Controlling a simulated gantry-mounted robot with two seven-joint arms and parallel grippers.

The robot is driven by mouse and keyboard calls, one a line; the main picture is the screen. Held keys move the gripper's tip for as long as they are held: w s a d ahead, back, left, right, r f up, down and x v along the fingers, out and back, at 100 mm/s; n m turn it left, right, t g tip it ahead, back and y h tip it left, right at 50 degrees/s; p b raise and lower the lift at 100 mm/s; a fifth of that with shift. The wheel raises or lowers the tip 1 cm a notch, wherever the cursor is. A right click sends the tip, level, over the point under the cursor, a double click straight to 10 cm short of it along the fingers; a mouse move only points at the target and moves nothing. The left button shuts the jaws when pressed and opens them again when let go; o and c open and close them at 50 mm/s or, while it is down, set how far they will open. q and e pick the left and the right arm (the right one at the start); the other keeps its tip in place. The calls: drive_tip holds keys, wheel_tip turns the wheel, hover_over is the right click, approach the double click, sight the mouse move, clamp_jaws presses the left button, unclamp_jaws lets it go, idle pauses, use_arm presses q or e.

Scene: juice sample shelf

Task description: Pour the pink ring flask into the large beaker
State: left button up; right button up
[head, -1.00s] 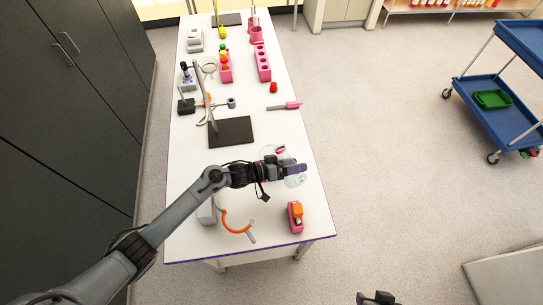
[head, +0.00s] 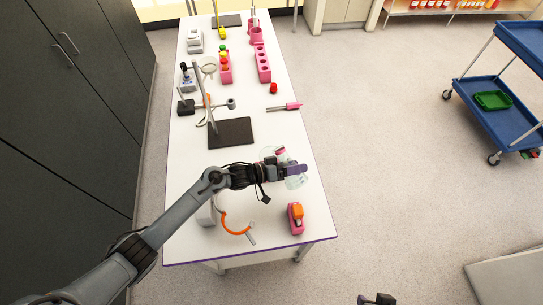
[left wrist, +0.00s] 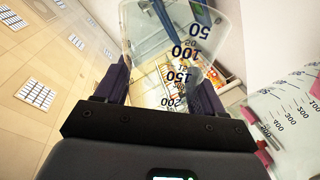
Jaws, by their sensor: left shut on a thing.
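My left gripper (head: 296,170) is over the right front part of the white table. It is shut on a clear glass vessel, taken as the pink ring flask; this fills the middle of the left wrist view (left wrist: 172,50), its wide end toward the top and black marks 50 to 200 on its wall. In the head view the gripper partly hides both glasses. My right gripper (head: 376,299) barely shows at the bottom edge.
A pink and orange device (head: 296,217) stands near the table's front right corner. An orange hose (head: 233,230) lies left of it. Behind the arm is a stand with a dark base plate (head: 232,132). Pink racks (head: 263,66) stand farther back.

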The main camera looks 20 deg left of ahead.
use_arm(q)
drive_tip(key=shift+d+n, duration=0.1)
drive_tip(key=shift+n, duration=0.2)
idle(0.4)
drive_tip(key=shift+s+d+f+h+b, duration=0.1)
drive_tip(key=shift+h+b, duration=0.2)
drive_tip(key=shift+b, duration=0.15)
drive_tip(key=shift+r+n, duration=0.3)
drive_tip(key=shift+n, duration=0.3)
idle(0.3)
drive_tip(key=shift+s+d+r+n+h, duration=0.1)
drive_tip(key=shift+d+r+n+h, duration=0.05)
drive_tip(key=shift+r+n+h, duration=0.25)
idle(0.6)
drive_tip(key=shift+f+n+t+h+b, duration=0.2)
drive_tip(key=shift+n+t+h+b, duration=0.15)
drive_tip(key=shift+n+b, duration=0.4)
idle(1.1)
drive_tip(key=shift+w+a+r+n+p, duration=0.2)
drive_tip(key=shift+a+r+n+p, duration=0.15)
drive_tip(key=shift+r+n, duration=0.2)
idle(0.5)
drive_tip(key=shift+w+a+r+t, duration=0.1)
drive_tip(key=shift+r+t, duration=0.05)
drive_tip(key=shift+t, duration=0.1)
idle(0.5)
drive_tip(key=shift+n+h, duration=0.25)
drive_tip(key=shift+n, duration=0.25)
idle(0.8)
